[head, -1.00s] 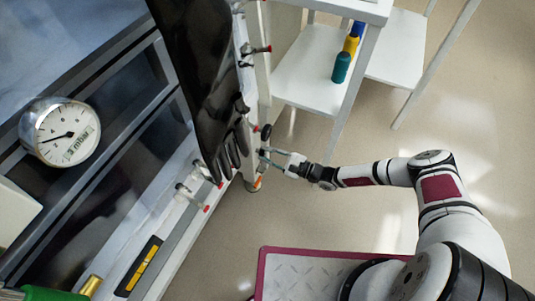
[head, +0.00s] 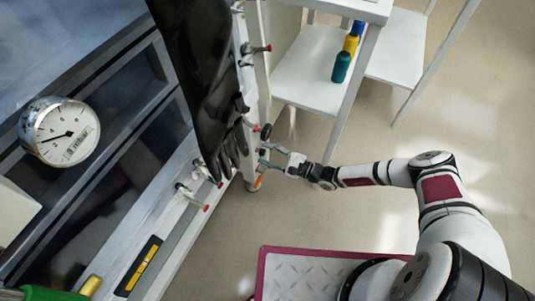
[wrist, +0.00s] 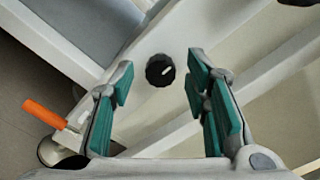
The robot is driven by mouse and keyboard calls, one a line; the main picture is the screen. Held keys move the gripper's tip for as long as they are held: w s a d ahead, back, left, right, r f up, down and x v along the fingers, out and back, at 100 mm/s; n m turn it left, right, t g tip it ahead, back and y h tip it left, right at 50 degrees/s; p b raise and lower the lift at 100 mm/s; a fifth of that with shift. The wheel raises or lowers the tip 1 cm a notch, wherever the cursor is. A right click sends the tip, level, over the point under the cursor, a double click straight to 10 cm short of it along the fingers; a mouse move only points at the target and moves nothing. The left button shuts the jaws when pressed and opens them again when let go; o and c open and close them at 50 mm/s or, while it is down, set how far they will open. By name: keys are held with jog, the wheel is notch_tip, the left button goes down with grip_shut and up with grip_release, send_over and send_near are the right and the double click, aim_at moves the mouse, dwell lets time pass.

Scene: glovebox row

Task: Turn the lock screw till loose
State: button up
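The lock screw appears to be a round black knob (wrist: 160,70) with a white pointer mark, set on a pale frame member in the wrist view. In the head view a dark knob (head: 265,132) shows at the frame's edge, just above my gripper. My gripper (wrist: 160,90) is open and empty, its two teal-padded fingers apart on either side of the knob in the wrist picture. The knob shows between the fingertips with a gap on each side; neither finger seems to touch it. In the head view my gripper (head: 268,155) is beside the frame.
An orange handle (wrist: 45,113) sticks out left of my fingers. A black glove (head: 232,150) hangs close by in the head view. A white shelf table (head: 310,75) with bottles stands behind. Floor right of the frame is clear.

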jog(key=v, duration=1.2)
dwell(0.7)
